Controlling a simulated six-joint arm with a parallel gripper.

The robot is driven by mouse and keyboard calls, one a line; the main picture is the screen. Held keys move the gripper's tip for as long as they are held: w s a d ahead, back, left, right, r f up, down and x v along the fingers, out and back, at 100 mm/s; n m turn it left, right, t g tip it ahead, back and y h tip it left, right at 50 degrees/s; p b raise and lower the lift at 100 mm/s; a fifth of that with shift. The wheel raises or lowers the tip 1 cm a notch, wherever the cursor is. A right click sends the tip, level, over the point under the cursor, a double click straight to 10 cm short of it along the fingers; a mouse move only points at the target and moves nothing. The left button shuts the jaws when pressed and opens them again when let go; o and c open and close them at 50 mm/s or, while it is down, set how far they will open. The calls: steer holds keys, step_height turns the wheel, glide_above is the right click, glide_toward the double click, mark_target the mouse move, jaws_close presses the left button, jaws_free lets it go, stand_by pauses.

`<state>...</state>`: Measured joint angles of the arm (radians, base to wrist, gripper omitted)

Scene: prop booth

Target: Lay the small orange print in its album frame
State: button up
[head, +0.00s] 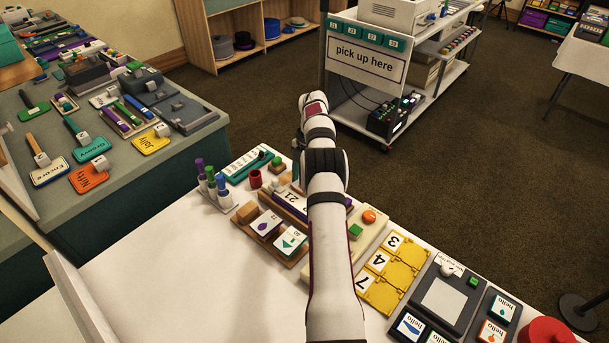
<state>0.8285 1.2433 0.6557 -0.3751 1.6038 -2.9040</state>
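Cards with blue (409,325) and green marks lie to the left, partly cut by the picture edge. I cannot tell which is the album frame. My arm reaches up the middle of the picture, left of these cards. My gripper is hidden behind the arm, so its fingers and anything in them do not show.
A dark device with a pale panel (444,300) stands left of the cards. A yellow tray (408,262) with number cards, a wooden tray (292,261) with two cards and a pen holder (217,200) are farther left. A red round object (547,332) is at the right. The front-left white table (190,280) is clear.

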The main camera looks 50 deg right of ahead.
steer(key=o, duration=1.4)
steer(key=r, duration=0.6)
steer(key=shift+w+d+r, duration=0.1)
steer(key=shift+w+r, duration=0.05)
steer(key=shift+w, duration=0.1)
steer(key=w+a+r+m, duration=0.1)
steer(key=a+r+m, duration=0.2)
steer(key=a, duration=0.5)
steer(key=w+a+r+m, duration=0.2)
steer(key=a+r+m, duration=0.2)
steer(key=a+r, duration=0.2)
steer(key=w+a+r+m+h, duration=0.1)
steer(key=a+r+m, duration=0.2)
steer(key=a, duration=0.7)
steer(key=shift+w+r+t, duration=0.25)
steer(key=shift+r+t, duration=0.05)
steer(key=shift+r, duration=0.4)
